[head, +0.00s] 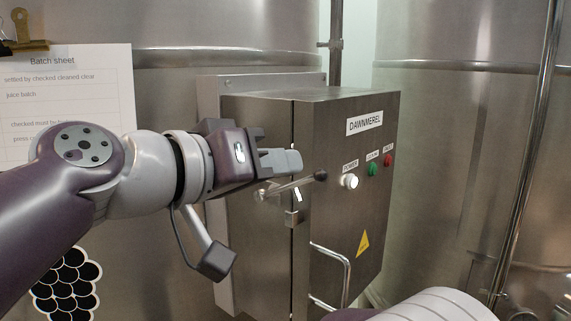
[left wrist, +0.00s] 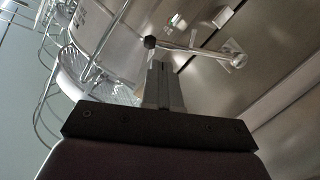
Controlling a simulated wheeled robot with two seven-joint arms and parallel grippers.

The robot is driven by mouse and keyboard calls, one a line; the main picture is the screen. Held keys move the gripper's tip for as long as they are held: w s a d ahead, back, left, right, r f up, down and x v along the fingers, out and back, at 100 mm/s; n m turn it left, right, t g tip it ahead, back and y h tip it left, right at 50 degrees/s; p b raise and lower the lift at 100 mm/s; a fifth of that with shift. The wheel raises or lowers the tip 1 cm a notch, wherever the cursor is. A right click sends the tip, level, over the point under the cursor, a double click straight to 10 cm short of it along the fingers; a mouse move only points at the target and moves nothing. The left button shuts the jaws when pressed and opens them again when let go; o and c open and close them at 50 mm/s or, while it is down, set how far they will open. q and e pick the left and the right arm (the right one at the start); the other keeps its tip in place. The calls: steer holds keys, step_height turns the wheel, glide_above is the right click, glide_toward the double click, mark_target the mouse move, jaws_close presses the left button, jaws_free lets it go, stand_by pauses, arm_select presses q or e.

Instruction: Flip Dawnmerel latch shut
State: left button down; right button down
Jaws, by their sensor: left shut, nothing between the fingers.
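The Dawnmerel box (head: 345,215) is a steel cabinet with a name plate on its front. Its latch (head: 300,184) is a thin metal lever with a dark round knob. The lever runs from a mount on the left side, across the vertical seam, and its knob end lies to the right, slightly raised. My left gripper (head: 292,161) is shut and empty, just above the lever in the head view. In the left wrist view, the latch lever (left wrist: 192,50) lies just beyond the shut fingertips (left wrist: 158,68), near the knob. I cannot tell whether they touch.
A white lamp (head: 349,182), a green button (head: 373,169) and a red button (head: 388,160) sit on the box front. A bent handle (head: 332,262) sticks out below. A batch sheet (head: 65,105) hangs at left. Steel vats (head: 455,150) stand behind.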

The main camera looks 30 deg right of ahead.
arm_select(q)
steer(key=shift+s+d+f+b, duration=0.15)
steer(key=shift+d+f+b, duration=0.25)
steer(key=shift+d+f, duration=0.3)
steer(key=shift+f+m+b, duration=0.3)
steer(key=shift+m+b, duration=0.1)
steer(key=shift+m, duration=0.1)
steer(key=shift+s+d+f+m+t+y+b, duration=0.15)
steer(key=shift+s+f+m+t+b, duration=0.15)
steer(key=shift+f+m+b, duration=0.6)
steer(key=shift+s+f+m+t+y+b, duration=0.1)
steer(key=shift+s+f+m+t+b, duration=0.25)
steer(key=shift+b, duration=0.9)
steer(key=shift+s+d+f+m+t+y+b, duration=0.1)
steer(key=shift+s+f+m+t+y+b, duration=0.1)
steer(key=shift+f+m+b, duration=0.7)
steer(key=shift+r, duration=0.25)
steer(key=shift+r, duration=0.1)
